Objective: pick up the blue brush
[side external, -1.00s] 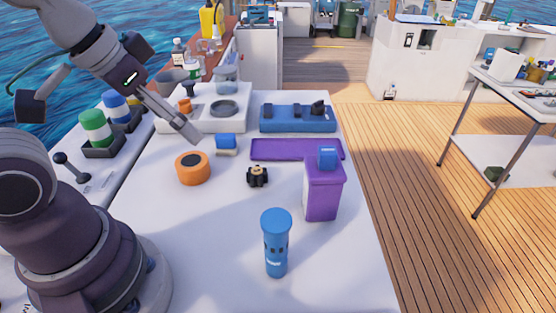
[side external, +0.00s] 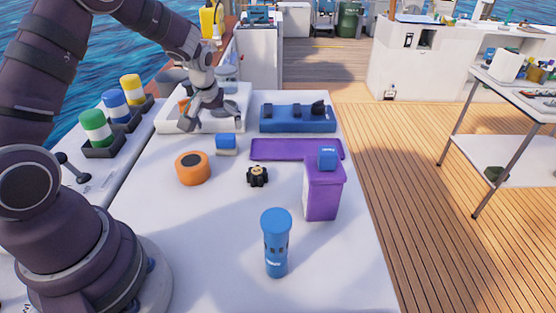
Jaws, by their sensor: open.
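The blue brush (side external: 226,143) appears to be the small block with a blue top and a pale lower part, lying on the white work surface (side external: 235,220). It sits just in front of a white tray (side external: 165,124), right of and behind an orange roll (side external: 193,169). My gripper (side external: 211,123) is open and points down, its fingers spread. In the picture it is just above and left of the brush, in front of the white tray's contents. The gap in height and depth between fingers and brush is hard to tell. Nothing shows between the fingers.
A blue holder (side external: 298,124) and purple tray (side external: 280,150) lie right of the brush. A black knob-like part (side external: 258,176), purple bin (side external: 322,195) with a blue-topped item and blue cylinder (side external: 276,245) stand nearer. Green, blue and yellow cylinders line the left edge.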

